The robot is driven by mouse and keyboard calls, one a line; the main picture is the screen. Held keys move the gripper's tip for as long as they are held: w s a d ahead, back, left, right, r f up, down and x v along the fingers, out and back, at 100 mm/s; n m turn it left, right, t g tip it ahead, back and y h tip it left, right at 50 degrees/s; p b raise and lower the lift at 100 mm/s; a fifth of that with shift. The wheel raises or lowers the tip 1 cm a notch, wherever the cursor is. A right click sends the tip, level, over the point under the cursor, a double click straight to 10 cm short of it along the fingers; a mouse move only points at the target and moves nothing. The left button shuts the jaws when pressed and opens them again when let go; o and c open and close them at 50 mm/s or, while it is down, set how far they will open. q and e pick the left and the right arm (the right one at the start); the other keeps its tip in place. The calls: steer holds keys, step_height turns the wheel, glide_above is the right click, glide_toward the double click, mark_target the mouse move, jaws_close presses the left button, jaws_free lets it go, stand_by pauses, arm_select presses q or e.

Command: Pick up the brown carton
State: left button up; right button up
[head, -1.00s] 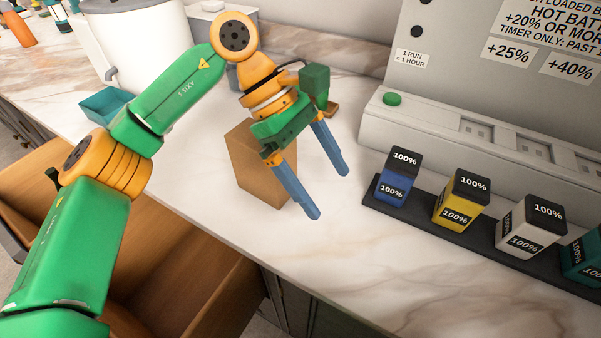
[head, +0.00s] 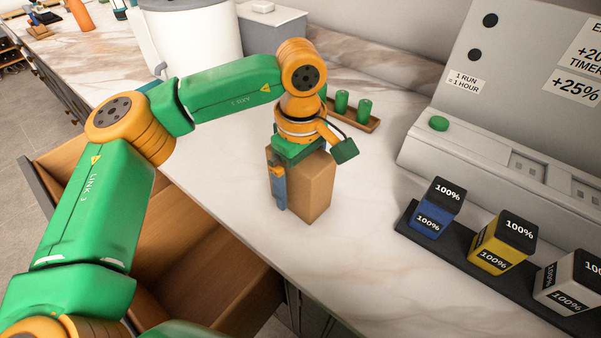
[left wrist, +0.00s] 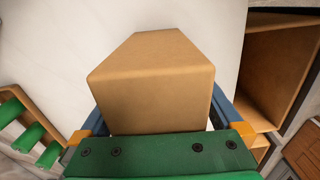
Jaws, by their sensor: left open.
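The brown carton (head: 312,190) stands upright on the marble counter in the head view. My left gripper (head: 285,200) is over it, pointing down, with one blue finger showing along the carton's left side; the other finger is hidden. In the left wrist view the carton (left wrist: 155,80) fills the space between the two blue fingers of the left gripper (left wrist: 157,115), one on each side. The left gripper is open around the carton. Whether either finger touches it I cannot tell. My right gripper is not in view.
A wooden tray with green cylinders (head: 352,108) lies behind the carton. A dark rack with blue (head: 436,207), yellow and white 100% blocks stands to the right, before a grey machine (head: 500,165). An open wooden drawer (head: 190,250) is below the counter's front edge.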

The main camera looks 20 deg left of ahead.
arm_select(q)
steer(key=shift+f, duration=0.2)
steer(key=c, duration=1.3)
steer(key=shift+o, duration=0.2)
steer(key=shift+r, duration=0.1)
